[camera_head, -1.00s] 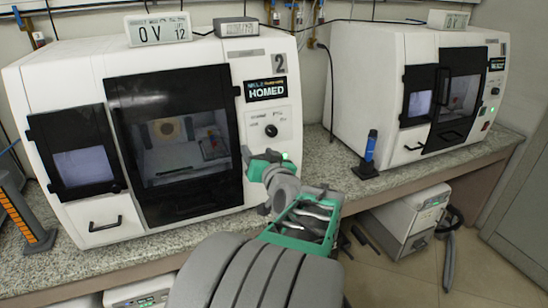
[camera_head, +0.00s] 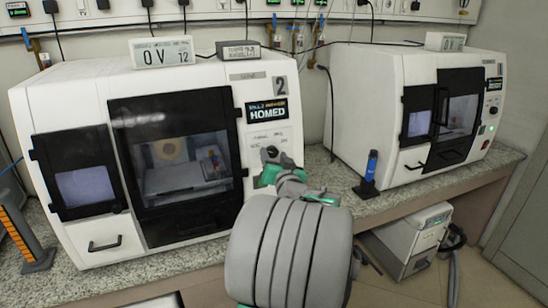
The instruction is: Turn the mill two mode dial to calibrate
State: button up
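Mill two (camera_head: 182,85) is the white machine on the left, marked with a "2" and a screen reading HOMED (camera_head: 267,110). Its mode dial is on the white control panel (camera_head: 283,135) below that screen. My gripper (camera_head: 272,155) is up at this panel, with its fingertips at the dial's place. The fingers and green-grey gripper body hide most or all of the dial, so its setting cannot be read. Whether the fingers touch or grip it is too small to tell.
A second white mill (camera_head: 372,100) stands to the right on the same speckled counter (camera_head: 330,200). A blue bottle-like item (camera_head: 370,165) on a dark base stands between them. An orange-and-grey upright stand (camera_head: 15,225) is at far left. A white box (camera_head: 412,235) sits on the floor.

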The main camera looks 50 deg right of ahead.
grip_shut()
dwell(0.3)
jog(key=shift+r+m, duration=0.1)
jog(key=shift+m, duration=0.2)
jog(key=m+p, duration=0.2)
jog(key=m, duration=0.1)
jog(key=shift+r+g, duration=0.2)
jog(key=shift+g, duration=0.2)
jog(key=shift+w+a+m+g+p, duration=0.1)
jog(key=shift+m+g+p, duration=0.4)
jog(key=shift+m+p, duration=1.25)
jog(key=shift+f+m+b, duration=0.1)
jog(key=shift+m+b, duration=0.4)
jog(key=shift+m, duration=0.25)
jog(key=shift+o, duration=0.7)
grip_release()
